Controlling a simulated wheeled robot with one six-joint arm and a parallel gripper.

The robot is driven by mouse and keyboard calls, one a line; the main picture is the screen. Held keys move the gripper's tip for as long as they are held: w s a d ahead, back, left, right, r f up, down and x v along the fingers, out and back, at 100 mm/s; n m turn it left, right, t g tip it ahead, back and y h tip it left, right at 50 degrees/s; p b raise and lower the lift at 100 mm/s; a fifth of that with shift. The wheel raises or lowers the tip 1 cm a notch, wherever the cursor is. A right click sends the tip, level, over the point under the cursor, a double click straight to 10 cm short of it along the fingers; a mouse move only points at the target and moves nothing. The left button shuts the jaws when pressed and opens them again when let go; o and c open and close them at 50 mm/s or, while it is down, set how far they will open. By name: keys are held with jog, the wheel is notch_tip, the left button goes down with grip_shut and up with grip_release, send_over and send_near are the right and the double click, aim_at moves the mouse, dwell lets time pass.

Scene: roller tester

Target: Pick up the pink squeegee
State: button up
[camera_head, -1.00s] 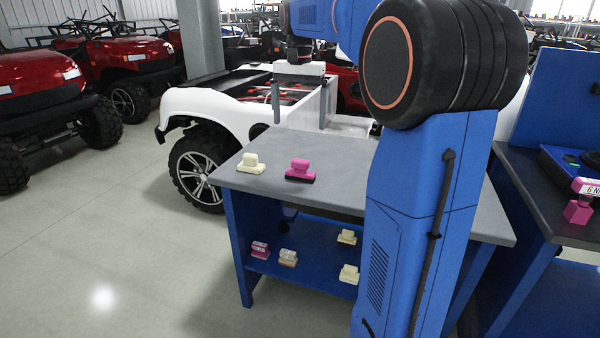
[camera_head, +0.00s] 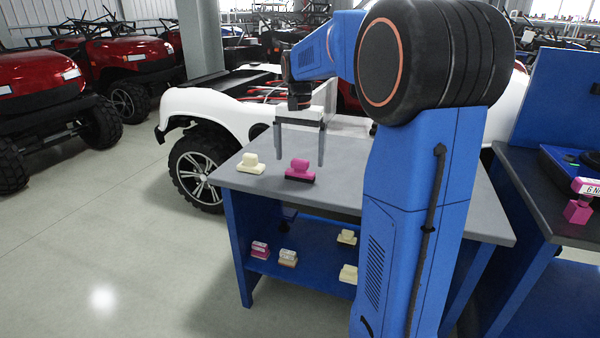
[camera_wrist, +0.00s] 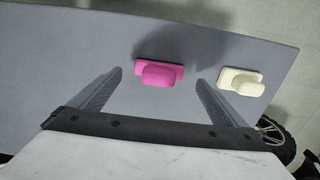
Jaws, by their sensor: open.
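The pink squeegee (camera_head: 300,170) stands on the grey table top (camera_head: 345,188), with a dark strip along its base. In the wrist view the pink squeegee (camera_wrist: 160,74) lies beyond and between my two fingertips. My gripper (camera_head: 299,158) is open and points down above the table near the squeegee. It also shows in the wrist view (camera_wrist: 160,77), with wide-spread fingers and nothing between them touching. A cream squeegee-like block (camera_head: 250,164) stands to the left of the pink one; in the wrist view the cream block (camera_wrist: 240,81) is to its right.
The lower blue shelf (camera_head: 315,262) holds a pink-and-white block (camera_head: 260,249) and several cream ones. A second table at right carries a pink stamp-like object (camera_head: 579,208). A white vehicle (camera_head: 215,108) stands behind the table. The table's middle is clear.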

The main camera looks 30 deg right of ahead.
aim_at(300, 160)
jog(key=shift+s+f, duration=0.1)
jog(key=shift+f, duration=2.5)
jog(key=c, duration=1.3)
jog(key=shift+r, duration=0.1)
notch_tip(300, 160, up, 10)
jog(key=shift+f, duration=0.1)
